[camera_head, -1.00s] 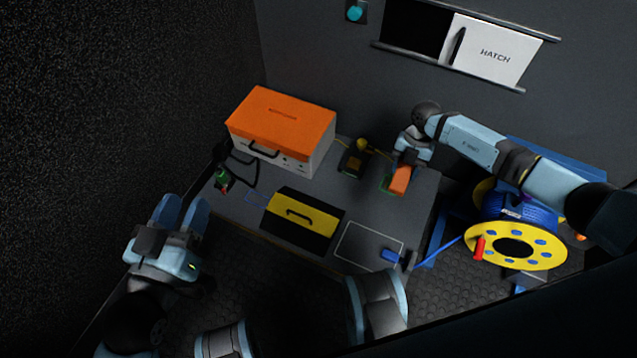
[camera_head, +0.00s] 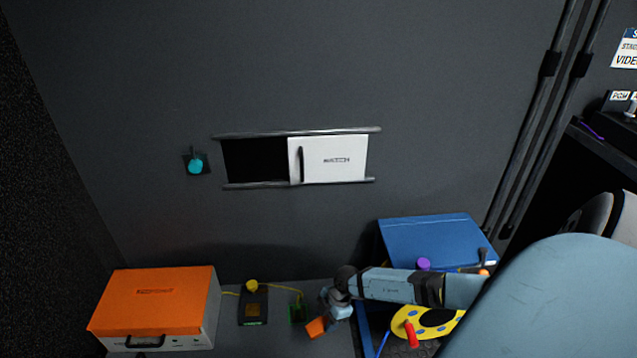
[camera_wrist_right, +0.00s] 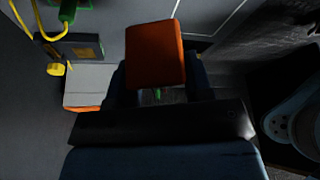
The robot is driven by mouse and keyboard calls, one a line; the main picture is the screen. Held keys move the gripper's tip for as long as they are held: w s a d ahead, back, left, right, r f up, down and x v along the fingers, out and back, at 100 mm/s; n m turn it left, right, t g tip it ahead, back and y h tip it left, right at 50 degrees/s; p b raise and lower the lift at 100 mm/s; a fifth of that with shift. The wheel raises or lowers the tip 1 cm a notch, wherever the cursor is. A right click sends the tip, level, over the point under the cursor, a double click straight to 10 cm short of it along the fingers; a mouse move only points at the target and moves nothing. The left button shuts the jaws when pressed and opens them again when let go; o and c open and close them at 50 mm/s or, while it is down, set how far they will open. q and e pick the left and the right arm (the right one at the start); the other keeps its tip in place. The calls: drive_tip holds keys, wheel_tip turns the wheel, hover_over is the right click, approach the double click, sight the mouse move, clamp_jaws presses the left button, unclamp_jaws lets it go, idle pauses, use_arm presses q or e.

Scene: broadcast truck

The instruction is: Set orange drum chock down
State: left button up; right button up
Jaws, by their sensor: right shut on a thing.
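The orange drum chock (camera_head: 317,327) is in my right gripper (camera_head: 328,313), above the grey worktop at the foot of the back wall. In the right wrist view the chock (camera_wrist_right: 155,54) fills the space between the two dark fingers, and the right gripper (camera_wrist_right: 158,80) is shut on it. I cannot tell from these views whether the chock touches the worktop. A small green-outlined spot (camera_head: 297,314) lies on the worktop just left of the chock. My left gripper is not in view.
An orange-lidded case (camera_head: 152,300) stands at left, with a dark box with a yellow knob (camera_head: 252,305) beside it. A blue stand with a yellow-flanged drum (camera_head: 408,324) is at right. A half-open white hatch (camera_head: 335,170) is on the wall.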

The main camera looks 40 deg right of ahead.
wheel_tip(320, 180, down, 11)
drive_tip(key=b, duration=0.5)
drive_tip(key=shift+r, duration=0.15)
drive_tip(key=shift+w+f+b, duration=0.1)
drive_tip(key=shift+f+b, duration=0.3)
wheel_tip(320, 180, down, 4)
drive_tip(key=b, duration=0.2)
drive_tip(key=shift+r+b, duration=0.15)
drive_tip(key=shift+b, duration=0.15)
drive_tip(key=shift+f, duration=0.25)
drive_tip(key=shift+r, duration=0.15)
drive_tip(key=shift+c, duration=0.4)
drive_tip(key=o, duration=1.1)
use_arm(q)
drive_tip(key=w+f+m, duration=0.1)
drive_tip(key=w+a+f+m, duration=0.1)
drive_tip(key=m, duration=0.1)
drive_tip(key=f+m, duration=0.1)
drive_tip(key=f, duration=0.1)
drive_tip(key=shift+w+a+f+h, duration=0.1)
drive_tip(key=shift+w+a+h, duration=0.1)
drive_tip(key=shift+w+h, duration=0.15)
